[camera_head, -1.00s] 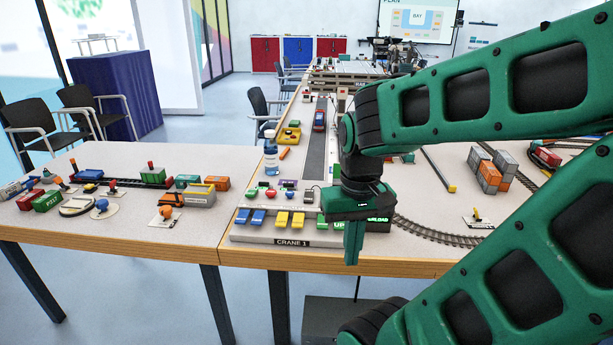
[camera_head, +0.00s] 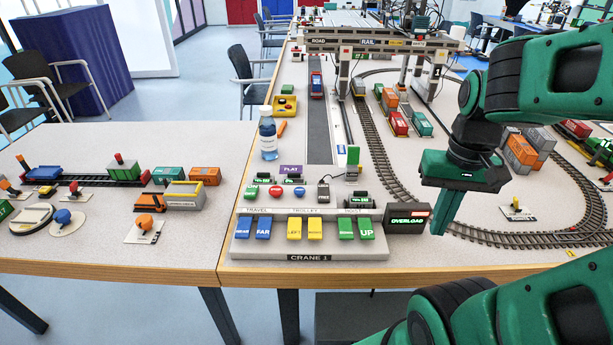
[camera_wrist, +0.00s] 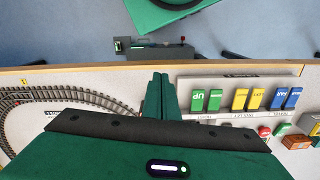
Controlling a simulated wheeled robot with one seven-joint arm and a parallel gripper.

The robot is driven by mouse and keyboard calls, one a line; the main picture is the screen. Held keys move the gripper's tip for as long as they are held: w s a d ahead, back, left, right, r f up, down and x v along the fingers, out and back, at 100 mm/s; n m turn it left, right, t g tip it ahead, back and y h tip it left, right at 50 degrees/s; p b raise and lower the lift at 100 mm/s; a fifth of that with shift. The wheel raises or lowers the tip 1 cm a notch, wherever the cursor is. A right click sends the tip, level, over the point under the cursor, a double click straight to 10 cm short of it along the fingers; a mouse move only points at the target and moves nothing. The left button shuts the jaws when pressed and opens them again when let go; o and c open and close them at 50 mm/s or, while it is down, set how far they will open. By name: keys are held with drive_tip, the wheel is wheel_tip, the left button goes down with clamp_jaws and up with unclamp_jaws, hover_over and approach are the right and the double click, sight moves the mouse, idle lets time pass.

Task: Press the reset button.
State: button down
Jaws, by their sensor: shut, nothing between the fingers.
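The crane control panel (camera_head: 345,253) labelled CRANE 1 lies at the table's front edge in the head view. Behind its rocker keys is a row of small round buttons: a green button (camera_head: 250,192), a red button (camera_head: 275,190) and a blue button (camera_head: 299,194). Their lettering is too small to read, so I cannot tell which is reset. The red button also shows in the wrist view (camera_wrist: 264,131). My gripper (camera_head: 439,232) is shut and empty, pointing down, right of the panel and the OVERLOAD box (camera_head: 397,228). It also shows in the wrist view (camera_wrist: 160,77).
A water bottle (camera_head: 268,138) stands behind the buttons. The rocker keys (camera_head: 303,228) fill the panel's front. The gantry crane (camera_head: 380,45) and curved track (camera_head: 490,239) lie behind and right. A side table (camera_head: 110,248) on the left holds toy trains.

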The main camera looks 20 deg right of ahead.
wheel_tip(320, 180, up, 5)
drive_tip(key=n+t+h, duration=0.1)
drive_tip(key=n+t, duration=0.1)
drive_tip(key=t, duration=0.1)
hover_over(299, 189)
drive_tip(key=s+a, duration=0.1)
drive_tip(key=s, duration=0.3)
drive_tip(key=shift+w+a+f, duration=0.15)
drive_tip(key=shift+w+a, duration=0.05)
drive_tip(key=shift+f, duration=0.1)
drive_tip(key=x, duration=1.2)
drive_tip(key=shift+s+d+f, duration=0.15)
drive_tip(key=shift+d+f, duration=0.05)
drive_tip(key=shift+f, duration=0.7)
